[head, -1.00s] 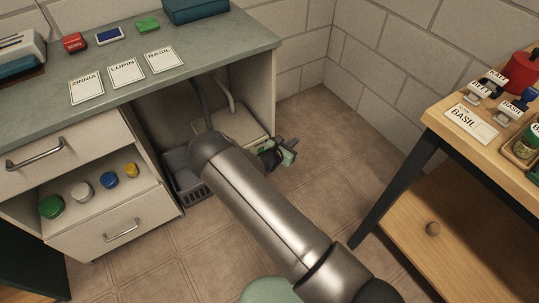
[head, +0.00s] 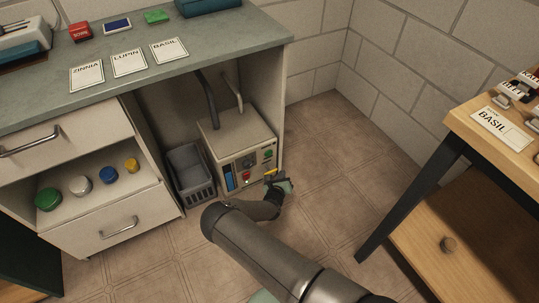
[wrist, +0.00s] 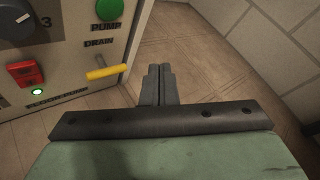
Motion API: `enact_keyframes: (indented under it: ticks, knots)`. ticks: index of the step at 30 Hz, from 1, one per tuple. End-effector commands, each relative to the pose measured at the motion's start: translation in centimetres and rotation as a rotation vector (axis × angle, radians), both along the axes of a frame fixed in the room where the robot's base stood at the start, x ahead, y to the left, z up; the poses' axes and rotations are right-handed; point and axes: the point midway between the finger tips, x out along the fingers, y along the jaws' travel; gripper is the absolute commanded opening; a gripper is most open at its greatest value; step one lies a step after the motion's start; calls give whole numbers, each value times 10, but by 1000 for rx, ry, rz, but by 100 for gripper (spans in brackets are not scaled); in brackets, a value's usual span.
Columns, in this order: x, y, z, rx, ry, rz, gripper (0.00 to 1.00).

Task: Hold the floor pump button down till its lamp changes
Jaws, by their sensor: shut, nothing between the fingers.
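The pump box (head: 238,135) stands on the floor under the bench, its panel facing out. In the wrist view a round green button (wrist: 109,9) sits above the word PUMP, partly cut off by the top edge. A yellow DRAIN lever (wrist: 106,72) sticks out below it. A red switch (wrist: 25,73) is at lower left, with a small lamp (wrist: 37,92) glowing green under it; I cannot tell whether this is the pump's lamp. My gripper (wrist: 159,70) is shut and empty, right of the lever and below the button, apart from the button.
A grey basket (head: 190,172) stands left of the box. Hoses (head: 208,98) rise behind it. An open drawer (head: 95,190) with coloured caps is further left. A wooden table (head: 500,150) stands at right. The floor (head: 320,170) between is clear.

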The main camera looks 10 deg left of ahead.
Motion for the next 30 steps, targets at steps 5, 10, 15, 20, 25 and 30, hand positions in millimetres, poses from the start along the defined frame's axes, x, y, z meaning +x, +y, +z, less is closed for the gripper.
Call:
enact_keyframes:
  ticks: [5,10,15,20,25,30]
  knots:
    - [8,5,-3,2,-2,-1,0]
    - [25,17,-7,3,-3,-1,0]
    - [43,30,-7,3,-3,-1,0]
    - [58,40,-5,4,-2,-3,0]
    - [69,47,-2,3,-1,-3,0]
    - [72,49,0,1,0,-3,0]
